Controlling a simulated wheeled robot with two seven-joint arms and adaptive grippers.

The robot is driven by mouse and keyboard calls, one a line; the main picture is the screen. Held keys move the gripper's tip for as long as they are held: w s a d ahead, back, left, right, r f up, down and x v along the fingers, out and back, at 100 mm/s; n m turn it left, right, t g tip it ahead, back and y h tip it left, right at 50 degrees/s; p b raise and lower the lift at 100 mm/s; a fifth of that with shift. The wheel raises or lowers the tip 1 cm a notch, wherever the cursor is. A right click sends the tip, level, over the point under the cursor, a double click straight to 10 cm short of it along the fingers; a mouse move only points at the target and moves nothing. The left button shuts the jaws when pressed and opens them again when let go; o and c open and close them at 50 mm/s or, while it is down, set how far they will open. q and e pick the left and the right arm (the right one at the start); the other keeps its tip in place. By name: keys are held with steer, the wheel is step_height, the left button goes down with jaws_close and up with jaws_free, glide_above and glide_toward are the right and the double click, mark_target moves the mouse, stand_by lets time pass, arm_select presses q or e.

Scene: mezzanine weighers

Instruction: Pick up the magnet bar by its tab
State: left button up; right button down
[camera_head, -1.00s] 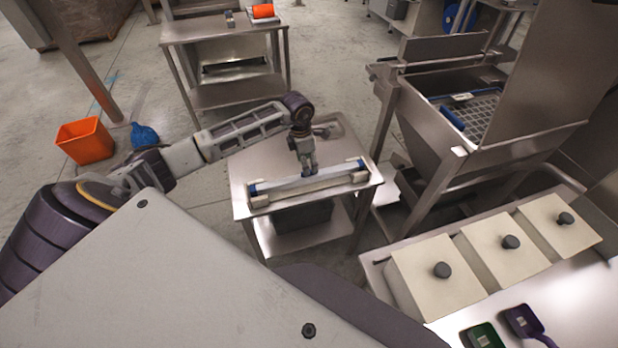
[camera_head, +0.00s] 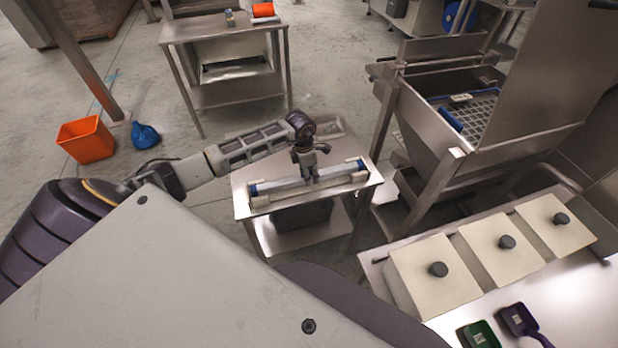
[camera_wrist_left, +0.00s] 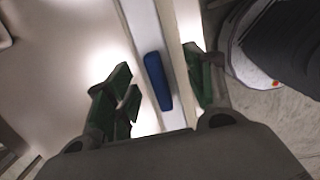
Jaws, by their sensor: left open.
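The magnet bar (camera_head: 285,184) is a long pale bar with blue ends. It lies across a rack on a small steel table (camera_head: 240,208) in the head view. My left gripper (camera_head: 310,181) points down over the middle of the bar, with its fingers apart. In the left wrist view a blue tab (camera_wrist_left: 158,80) on the bar shows between the green-padded fingers of the left gripper (camera_wrist_left: 162,90), apart from both. The head view hides the tab behind the fingers. My right gripper is in neither view.
A steel hopper (camera_head: 432,120) stands right of the table. Lidded cream boxes (camera_head: 445,285) and scoops (camera_head: 520,320) are at lower right. An orange bin (camera_head: 86,140) and a blue bag (camera_head: 145,135) lie on the floor at left. Another steel table (camera_head: 225,35) stands behind.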

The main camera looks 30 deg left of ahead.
arm_select(q)
jaws_close()
stand_by(0.4)
steer(key=shift+w+r, duration=0.1)
steer(key=shift+r, duration=0.45)
steer(key=shift+r+b, duration=0.85)
steer(key=shift+r, duration=3.7)
